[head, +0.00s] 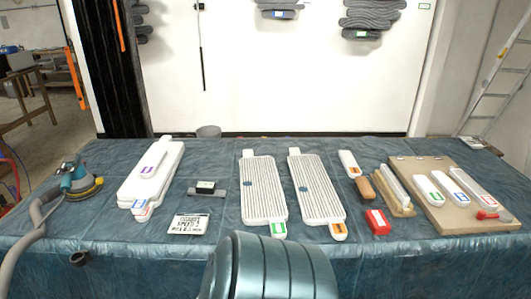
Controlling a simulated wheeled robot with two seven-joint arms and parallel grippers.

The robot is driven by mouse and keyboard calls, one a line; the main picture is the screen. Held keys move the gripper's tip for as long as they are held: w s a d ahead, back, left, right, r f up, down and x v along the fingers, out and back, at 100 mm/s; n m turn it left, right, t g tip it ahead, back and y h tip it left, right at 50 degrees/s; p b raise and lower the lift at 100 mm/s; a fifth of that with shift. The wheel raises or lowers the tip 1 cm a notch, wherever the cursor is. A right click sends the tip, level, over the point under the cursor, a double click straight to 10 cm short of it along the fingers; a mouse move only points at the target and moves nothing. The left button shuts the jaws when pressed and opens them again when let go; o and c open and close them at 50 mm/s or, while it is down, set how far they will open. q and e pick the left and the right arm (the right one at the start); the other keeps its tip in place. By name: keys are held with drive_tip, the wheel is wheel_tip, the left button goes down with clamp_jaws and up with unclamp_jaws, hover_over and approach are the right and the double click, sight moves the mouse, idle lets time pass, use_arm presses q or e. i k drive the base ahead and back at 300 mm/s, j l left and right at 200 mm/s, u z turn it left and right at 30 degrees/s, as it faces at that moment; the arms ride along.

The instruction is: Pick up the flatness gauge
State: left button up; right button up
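A small black device on a flat grey bar (206,191) lies on the blue-covered table, left of the middle. It looks like the flatness gauge, though it is too small to be sure. A white printed card (188,224) lies just in front of it, apart from it. Nothing covers the device. Neither of my grippers shows in the head view.
The table (150,238) has a white stacked piece (130,190) and sander (77,180) on the left. Two ribbed white panels (263,190) (316,190) lie mid-table. A red block (377,221) and a board (463,218) with white tools lie right. The front left is mostly clear.

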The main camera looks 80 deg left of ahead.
sight(202, 188)
drive_tip(key=u, duration=3.2)
